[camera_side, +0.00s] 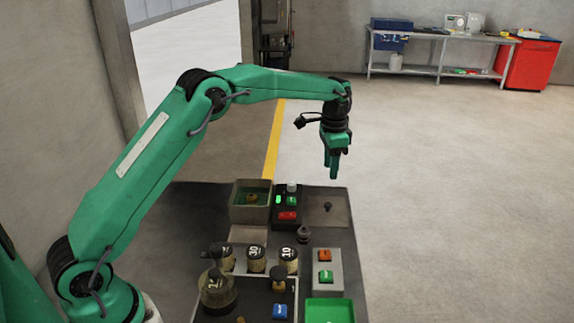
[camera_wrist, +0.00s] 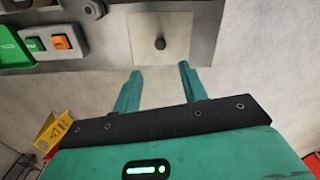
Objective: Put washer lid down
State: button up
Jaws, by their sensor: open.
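A flat grey plate with a dark knob, which looks like the washer lid (camera_side: 318,218), lies on the right far part of the dark table; it also shows in the wrist view (camera_wrist: 180,30). An open grey tank (camera_side: 236,213), with green inside, stands left of it and seems to be the washer. My gripper (camera_side: 334,178) is above the table's far end, pointing down, clear of the plate. In the wrist view its two fingers (camera_wrist: 160,70) are apart with nothing between them, and the knob shows just beyond the tips.
A dark panel (camera_side: 287,207) with green and red buttons stands between tank and plate. A grey box (camera_side: 335,285) with orange and green buttons and a green tray (camera_side: 330,311) are nearer. Several numbered jars (camera_side: 256,259) stand at left. Open floor lies beyond the table.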

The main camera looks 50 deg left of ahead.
jog(key=shift+r, duration=0.1)
dwell(0.3)
jog(key=s+r+n+t, duration=0.3)
jog(key=s+r, duration=1.1)
jog(key=s, duration=0.3)
jog(key=s+f+n+t, duration=0.2)
jog(key=s+f+n, duration=0.1)
jog(key=s, duration=1.7)
jog(key=shift+s+a+n+t, duration=0.2)
jog(key=shift+a+n+t, duration=0.1)
jog(key=shift+n, duration=0.1)
